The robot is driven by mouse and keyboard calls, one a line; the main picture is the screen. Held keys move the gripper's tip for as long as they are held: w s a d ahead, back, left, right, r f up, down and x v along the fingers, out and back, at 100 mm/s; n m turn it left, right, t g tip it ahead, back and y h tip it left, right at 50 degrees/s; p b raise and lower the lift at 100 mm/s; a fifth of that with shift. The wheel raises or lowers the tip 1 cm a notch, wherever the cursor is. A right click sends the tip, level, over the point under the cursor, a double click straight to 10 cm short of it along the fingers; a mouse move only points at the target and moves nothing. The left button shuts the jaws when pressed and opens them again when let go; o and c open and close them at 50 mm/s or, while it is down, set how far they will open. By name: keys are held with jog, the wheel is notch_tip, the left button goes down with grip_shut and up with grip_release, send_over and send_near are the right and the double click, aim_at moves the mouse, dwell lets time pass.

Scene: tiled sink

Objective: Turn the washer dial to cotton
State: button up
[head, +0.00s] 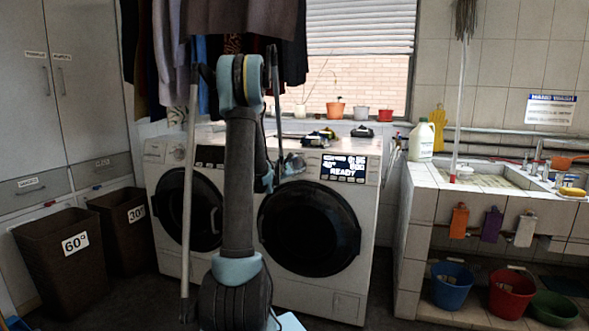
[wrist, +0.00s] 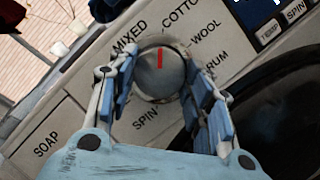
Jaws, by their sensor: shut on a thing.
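The grey round washer dial (wrist: 158,75) is on the tilted-looking white panel (wrist: 70,115) in the wrist view. Its red mark points straight up in the picture, toward the gap between the MIXED label (wrist: 130,36) and the start of the COTTO… label (wrist: 181,15), whose end is cut off. WOOL (wrist: 207,32) lies to the right and SPIN below. My gripper (wrist: 155,84) has its blue-padded fingers shut on either side of the dial.
A second machine (head: 170,262) stands to the left. Brown hampers (head: 62,258) are farther left. A tiled sink (head: 414,220) with buckets below is at the right. Clothes hang above the machines. The washer's lit display (head: 345,168) reads READY.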

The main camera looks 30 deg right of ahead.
jog(key=shift+m, duration=0.4)
jog(key=o, duration=1.1)
jog(key=shift+c, duration=0.2)
jog(key=v, duration=1.2)
jog(key=shift+w, duration=0.1)
